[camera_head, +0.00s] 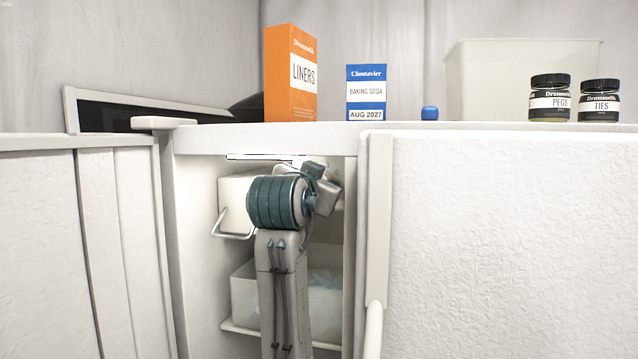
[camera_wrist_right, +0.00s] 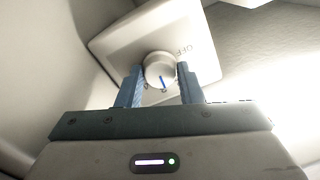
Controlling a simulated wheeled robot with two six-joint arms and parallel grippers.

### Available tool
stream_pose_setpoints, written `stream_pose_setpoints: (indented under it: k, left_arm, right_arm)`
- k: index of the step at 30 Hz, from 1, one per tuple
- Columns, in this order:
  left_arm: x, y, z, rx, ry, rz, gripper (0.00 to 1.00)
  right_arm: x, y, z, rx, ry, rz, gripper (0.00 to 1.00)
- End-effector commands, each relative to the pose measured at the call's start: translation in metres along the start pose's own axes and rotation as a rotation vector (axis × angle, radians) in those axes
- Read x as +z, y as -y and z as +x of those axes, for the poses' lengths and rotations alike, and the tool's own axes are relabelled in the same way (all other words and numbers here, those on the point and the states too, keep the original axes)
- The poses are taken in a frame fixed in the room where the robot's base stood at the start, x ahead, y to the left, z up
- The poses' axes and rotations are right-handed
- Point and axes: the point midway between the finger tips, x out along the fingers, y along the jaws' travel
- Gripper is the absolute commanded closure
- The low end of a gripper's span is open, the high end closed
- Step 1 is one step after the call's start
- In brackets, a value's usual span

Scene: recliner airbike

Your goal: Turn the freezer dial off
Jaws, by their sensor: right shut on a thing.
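The freezer dial (camera_wrist_right: 159,66) is a round white knob with a blue pointer mark, on a white control box (camera_wrist_right: 120,42) in the right wrist view. "OFF" is printed on the box to the upper right of the knob, and the blue mark points downward in the picture, away from it. My right gripper (camera_wrist_right: 160,76) has its two blue fingers on either side of the knob, shut on it. In the head view my right arm reaches into the open freezer compartment (camera_head: 198,180). The dial and fingertips are hidden there. My left gripper is not in view.
An open door (camera_head: 70,250) stands left, a closed white door (camera_head: 510,240) right. On top are an orange liners box (camera_head: 290,75), baking soda (camera_head: 366,90) and two jars (camera_head: 550,98).

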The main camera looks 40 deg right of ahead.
Motion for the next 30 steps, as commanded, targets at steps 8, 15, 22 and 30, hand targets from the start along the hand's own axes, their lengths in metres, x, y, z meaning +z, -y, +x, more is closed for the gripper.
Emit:
stream_pose_setpoints:
  k: [8,15,22,30]
  left_arm:
    - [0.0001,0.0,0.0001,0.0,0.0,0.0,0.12]
    - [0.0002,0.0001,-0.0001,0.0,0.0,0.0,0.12]
    - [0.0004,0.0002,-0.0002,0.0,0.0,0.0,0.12]
    - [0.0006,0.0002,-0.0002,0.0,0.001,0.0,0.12]
  right_arm:
    - [0.0007,-0.0002,-0.0001,0.0,0.001,-0.049,0.79]
    - [0.0008,-0.0002,0.0,0.0,0.002,-0.172,0.79]
    - [0.001,-0.0002,0.0,0.0,0.002,-0.338,0.79]
    - [0.0012,-0.0002,0.0,0.0,0.002,-0.348,0.79]
